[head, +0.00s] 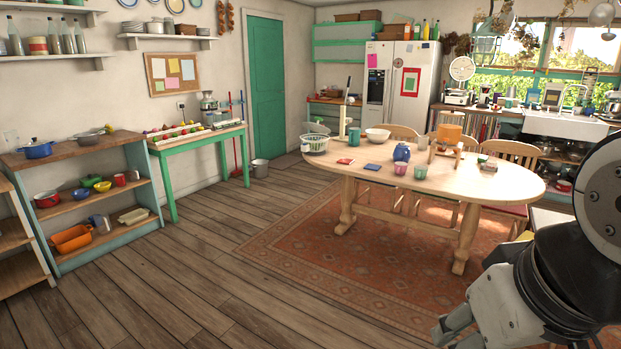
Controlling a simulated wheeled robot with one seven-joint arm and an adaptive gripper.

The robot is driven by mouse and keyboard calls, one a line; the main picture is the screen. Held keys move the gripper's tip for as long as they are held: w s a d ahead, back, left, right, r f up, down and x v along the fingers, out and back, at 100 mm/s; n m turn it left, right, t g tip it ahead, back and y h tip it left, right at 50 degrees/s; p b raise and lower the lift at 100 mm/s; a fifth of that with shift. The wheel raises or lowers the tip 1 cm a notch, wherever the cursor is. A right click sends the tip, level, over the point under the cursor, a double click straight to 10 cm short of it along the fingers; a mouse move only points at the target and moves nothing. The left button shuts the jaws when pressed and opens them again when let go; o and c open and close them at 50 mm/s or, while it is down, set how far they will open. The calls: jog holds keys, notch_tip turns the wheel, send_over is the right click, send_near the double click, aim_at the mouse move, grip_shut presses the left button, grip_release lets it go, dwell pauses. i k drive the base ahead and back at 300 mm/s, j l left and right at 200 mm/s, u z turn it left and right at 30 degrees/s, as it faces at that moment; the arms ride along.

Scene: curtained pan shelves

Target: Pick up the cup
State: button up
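Several cups are in view, and I cannot tell which one the task means. On the oval wooden table (500,190) stand a teal cup (354,136), a pink cup (400,168) and a pale green cup (420,171), the last two close together near the front edge. A red mug (119,180) stands on the middle board of the left shelf unit. My gripper (455,322) is partly visible at the bottom right, well apart from the table and the cups. Its fingers are cut off by the frame's edge, so its opening does not show.
A blue teapot (402,153), a white bowl (378,135) and a basket (315,144) share the table. Chairs (510,155) stand behind it. The shelf unit (85,205) holds pots and pans. The plank floor (190,290) and rug (310,255) in front are clear.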

aim_at(400, 168)
jog(key=i+l, duration=0.2)
jog(key=i, duration=0.45)
jog(key=i+l, duration=0.2)
jog(key=i, duration=0.45)
jog(key=i+l, duration=0.2)
jog(key=i, duration=0.5)
jog(key=i+l, duration=0.2)
jog(key=i, duration=0.45)
jog(key=i+l+z, duration=0.1)
jog(key=i+l, duration=0.15)
jog(key=i, duration=0.4)
jog(key=i+l, duration=0.15)
jog(key=i, duration=0.5)
